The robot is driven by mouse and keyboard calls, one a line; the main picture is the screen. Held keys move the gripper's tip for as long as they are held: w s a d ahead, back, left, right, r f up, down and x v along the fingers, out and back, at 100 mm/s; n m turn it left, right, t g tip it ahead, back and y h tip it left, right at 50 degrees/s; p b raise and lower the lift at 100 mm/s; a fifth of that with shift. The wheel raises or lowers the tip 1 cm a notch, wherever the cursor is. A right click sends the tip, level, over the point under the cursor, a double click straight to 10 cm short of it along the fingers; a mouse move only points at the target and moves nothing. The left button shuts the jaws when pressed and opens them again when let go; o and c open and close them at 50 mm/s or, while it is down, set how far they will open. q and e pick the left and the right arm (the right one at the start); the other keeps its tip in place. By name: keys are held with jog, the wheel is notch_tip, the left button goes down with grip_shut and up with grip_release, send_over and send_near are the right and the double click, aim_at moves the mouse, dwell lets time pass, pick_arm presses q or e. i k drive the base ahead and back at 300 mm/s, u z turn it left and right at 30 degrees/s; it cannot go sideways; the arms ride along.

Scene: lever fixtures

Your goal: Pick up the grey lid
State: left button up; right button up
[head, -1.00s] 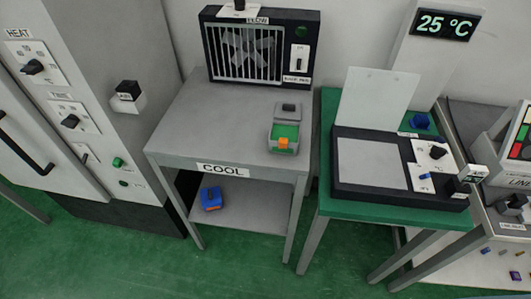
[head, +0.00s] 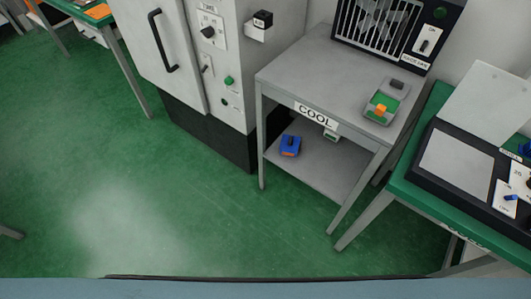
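On the top of the COOL table (head: 305,68) stands a small grey box (head: 373,112) with a green inside and an orange piece (head: 381,111) in it. Just behind it is a small grey piece with a dark top (head: 397,86), which may be the grey lid; I cannot tell for sure at this size. Another small pale greenish thing (head: 331,135) is partly hidden under the table top. Neither of my grippers is in view.
A fan unit (head: 385,28) stands at the table's back. A tall grey cabinet (head: 230,60) is to the left. A green table with a dark panel device (head: 457,160) is to the right. The green floor (head: 150,190) in front is clear.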

aim_at(393, 85)
jog(key=k, duration=0.6)
jog(key=z, duration=1.65)
jog(key=i, duration=1.05)
jog(key=u, duration=1.9)
